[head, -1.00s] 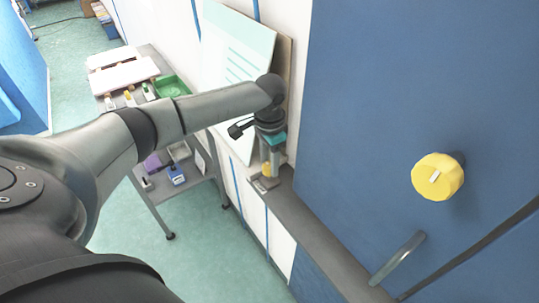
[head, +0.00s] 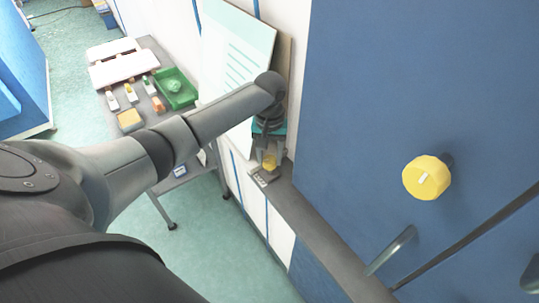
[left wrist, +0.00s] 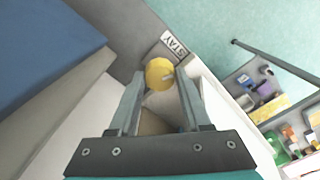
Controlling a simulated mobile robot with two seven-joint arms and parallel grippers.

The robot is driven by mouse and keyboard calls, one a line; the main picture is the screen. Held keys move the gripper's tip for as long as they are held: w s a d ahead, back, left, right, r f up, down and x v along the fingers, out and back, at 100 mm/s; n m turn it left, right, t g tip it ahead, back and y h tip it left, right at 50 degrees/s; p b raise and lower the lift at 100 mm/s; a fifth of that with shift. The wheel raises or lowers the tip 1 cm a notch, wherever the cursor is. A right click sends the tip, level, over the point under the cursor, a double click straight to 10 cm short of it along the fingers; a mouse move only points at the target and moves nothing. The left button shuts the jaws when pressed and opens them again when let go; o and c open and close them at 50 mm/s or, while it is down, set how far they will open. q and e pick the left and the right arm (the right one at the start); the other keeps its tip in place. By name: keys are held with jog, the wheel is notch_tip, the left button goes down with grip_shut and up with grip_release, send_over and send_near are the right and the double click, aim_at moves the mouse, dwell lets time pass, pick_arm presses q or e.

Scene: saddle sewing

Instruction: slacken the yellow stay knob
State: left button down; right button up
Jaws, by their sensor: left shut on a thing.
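The small yellow stay knob (left wrist: 159,74) sits on a grey ledge beside a label reading STAY (left wrist: 174,44). My left gripper (left wrist: 162,72) points down at it, with one finger on each side, shut on the knob. A pale mark shows on the knob's top. In the head view the stay knob (head: 269,160) is small and partly covered by the fingers of my left gripper (head: 268,152). My right gripper is in neither view.
A larger yellow knob (head: 427,178) with a white mark stands on the blue panel (head: 400,80) at right, above a metal handle (head: 391,250). A pale board (head: 235,60) leans behind my left gripper. A grey trolley (head: 150,45) holds a green bin (head: 175,90).

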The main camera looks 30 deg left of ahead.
aim_at(269, 159)
pick_arm(q)
jog(key=n, duration=0.5)
jog(key=shift+a+n, duration=0.1)
jog(key=shift+n, duration=1.6)
jog(key=shift+c, duration=1.8)
grip_release()
notch_tip(269, 159, up, 15)
jog(key=shift+r, duration=0.15)
